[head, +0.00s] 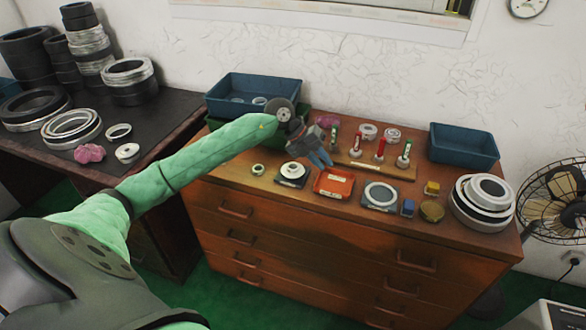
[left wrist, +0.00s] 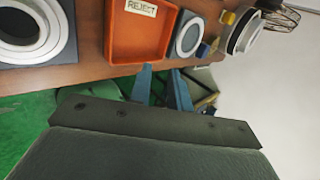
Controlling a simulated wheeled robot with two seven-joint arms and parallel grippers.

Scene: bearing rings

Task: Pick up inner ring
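My left gripper (head: 319,158) hangs above the wooden chest top, just behind the orange tray. Its two blue fingers also show in the left wrist view (left wrist: 160,88), spread apart with nothing between them. Stepped pale rings (head: 292,170) sit on a dark square plate left of the gripper; they show large in the left wrist view (left wrist: 28,28). A flat pale ring (head: 380,194) lies on another dark plate to the right. A small ring (head: 258,169) lies at the left. I cannot tell which is the inner ring. My right gripper is not in view.
An orange tray (head: 334,183) labelled REJECT stands between the two plates. Blue bins (head: 250,88) (head: 463,146) stand at the back. Several red- and green-handled tools (head: 380,149) stand upright behind the gripper. Large stacked rings (head: 484,203) stand at the right.

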